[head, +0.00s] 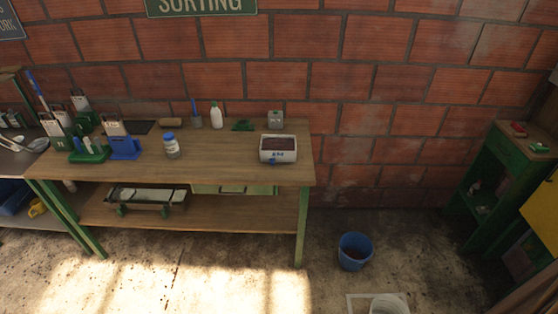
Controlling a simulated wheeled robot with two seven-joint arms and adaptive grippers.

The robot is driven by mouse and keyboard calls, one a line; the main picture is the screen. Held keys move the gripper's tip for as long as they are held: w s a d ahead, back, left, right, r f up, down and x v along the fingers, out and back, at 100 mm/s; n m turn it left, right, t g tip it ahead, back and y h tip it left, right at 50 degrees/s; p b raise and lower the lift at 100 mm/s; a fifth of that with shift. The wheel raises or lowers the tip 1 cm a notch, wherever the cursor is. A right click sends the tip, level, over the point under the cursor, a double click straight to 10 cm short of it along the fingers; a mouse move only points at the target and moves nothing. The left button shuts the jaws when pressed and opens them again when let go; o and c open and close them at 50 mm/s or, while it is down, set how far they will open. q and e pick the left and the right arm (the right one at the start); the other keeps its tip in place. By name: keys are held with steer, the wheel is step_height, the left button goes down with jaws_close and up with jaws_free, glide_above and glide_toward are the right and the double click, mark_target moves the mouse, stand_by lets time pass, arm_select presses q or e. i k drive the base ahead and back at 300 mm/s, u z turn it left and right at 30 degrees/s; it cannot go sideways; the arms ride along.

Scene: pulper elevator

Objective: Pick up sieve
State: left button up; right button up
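Neither of my grippers shows in the head view. I cannot tell for certain which object is the sieve. A pale rectangular box (278,156) with dark contents and dark lettering stands at the right end of the wooden table (225,165). A long, shallow tray-like piece (146,197) with green parts lies on the table's lower shelf (245,209). A shiny rounded item (38,145) lies at the edge of the left table, too small to make out.
A white bottle (216,117), a blue-lidded jar (171,148) and green and blue stands (124,145) are on the table. A blue bucket (354,251) and a white bucket (389,304) are on the floor. A green cabinet (498,190) stands right. Floor before the table is clear.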

mark_target(281, 148)
steer(key=u, duration=0.5)
steer(key=i, duration=0.65)
steer(key=u, duration=0.65)
steer(key=i, duration=0.8)
steer(key=z, duration=0.5)
steer(key=i, duration=0.75)
steer(key=z, duration=0.5)
